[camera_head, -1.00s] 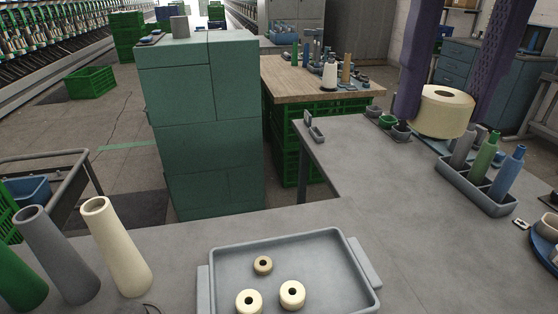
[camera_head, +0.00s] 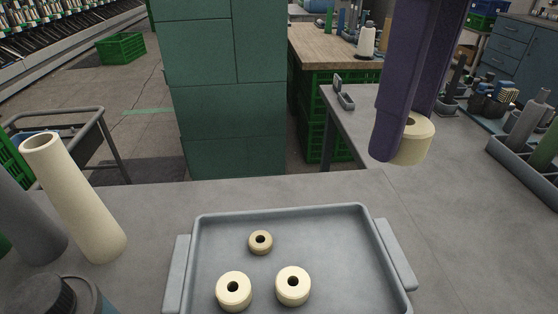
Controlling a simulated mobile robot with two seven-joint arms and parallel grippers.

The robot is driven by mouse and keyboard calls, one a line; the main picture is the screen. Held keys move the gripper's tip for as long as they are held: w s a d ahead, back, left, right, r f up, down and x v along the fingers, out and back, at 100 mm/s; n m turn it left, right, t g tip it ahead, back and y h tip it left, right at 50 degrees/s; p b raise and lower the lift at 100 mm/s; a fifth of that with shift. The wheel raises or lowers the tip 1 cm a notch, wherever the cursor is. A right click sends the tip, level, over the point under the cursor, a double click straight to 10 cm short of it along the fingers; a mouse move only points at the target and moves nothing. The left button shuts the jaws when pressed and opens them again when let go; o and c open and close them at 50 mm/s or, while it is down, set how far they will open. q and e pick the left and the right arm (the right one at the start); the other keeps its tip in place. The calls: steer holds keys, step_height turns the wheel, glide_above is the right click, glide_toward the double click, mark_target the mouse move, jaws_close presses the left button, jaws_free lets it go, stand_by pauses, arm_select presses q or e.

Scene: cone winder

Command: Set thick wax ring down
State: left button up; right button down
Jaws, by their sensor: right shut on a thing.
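A thick cream wax ring (camera_head: 415,145) is held between the purple fingers of my right gripper (camera_head: 405,135), upper right of the tray. The near finger hides its left part. It appears held above the grey worktop, apart from the tray. The grey tray (camera_head: 340,225) lies on the worktop at the bottom centre. In it are two cream rings, one at the front left (camera_head: 234,291) and one at the front right (camera_head: 293,286), and a smaller tan ring (camera_head: 260,242) behind them. My left gripper is not in view.
A cream cone (camera_head: 80,200) and a grey cone (camera_head: 25,225) stand left of the tray. A dark-capped object (camera_head: 55,297) is cut off at the bottom left. A grey rack (camera_head: 520,165) holds cones at right.

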mark_target(347, 284)
steer(key=shift+a+f+m, duration=0.1)
steer(key=shift+f+m, duration=0.2)
steer(key=shift+m, duration=0.2)
steer(key=shift+f, duration=0.4)
step_height(347, 284, down, 19)
steer(key=shift+f+b, duration=0.1)
steer(key=shift+b, duration=0.45)
steer(key=shift+f, duration=0.15)
steer(key=shift+c, duration=1.7)
jaws_free()
